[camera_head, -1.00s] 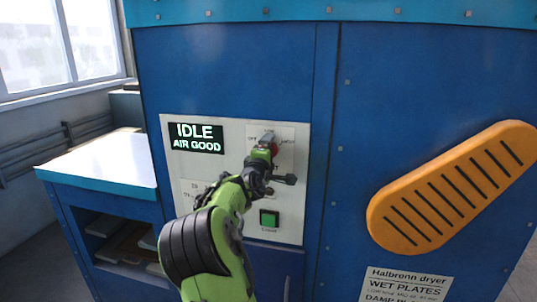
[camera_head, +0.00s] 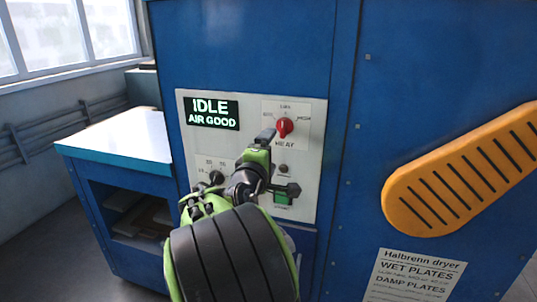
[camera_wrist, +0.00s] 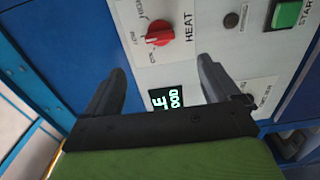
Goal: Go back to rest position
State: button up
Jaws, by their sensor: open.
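My gripper (camera_head: 266,140) is in front of the white control panel (camera_head: 310,170), just left of and below the red heat knob (camera_head: 285,127) in the head view. In the wrist view my gripper (camera_wrist: 162,70) is open, its two dark fingers spread wide with nothing between them. The red knob (camera_wrist: 158,33) is beyond the fingertips and apart from them. The display (camera_head: 212,113) reads IDLE, AIR GOOD. My arm hides part of the panel's lower controls.
The panel is on a blue dryer cabinet. An orange slotted handle (camera_head: 460,175) sticks out at the right, above a white label (camera_head: 415,275). A white-topped side bench (camera_head: 115,142) with shelves stands at the left, below a window.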

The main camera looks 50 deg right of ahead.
dwell(0.6)
jog(key=s+a+f+m+t+y, duration=0.1)
jog(key=s+a+f+m+y, duration=0.1)
jog(key=a+f+y, duration=0.5)
jog(key=s+a+f+m+y, duration=0.2)
jog(key=a+f+m+y, duration=0.15)
jog(key=a, duration=0.65)
jog(key=s+a+f+g+y, duration=0.2)
jog(key=s+a+y, duration=0.4)
jog(key=s+a, duration=0.7)
jog(key=a+f+n, duration=0.1)
jog(key=a, duration=0.2)
jog(key=shift+a, duration=0.25)
jog(key=shift+w, duration=0.1)
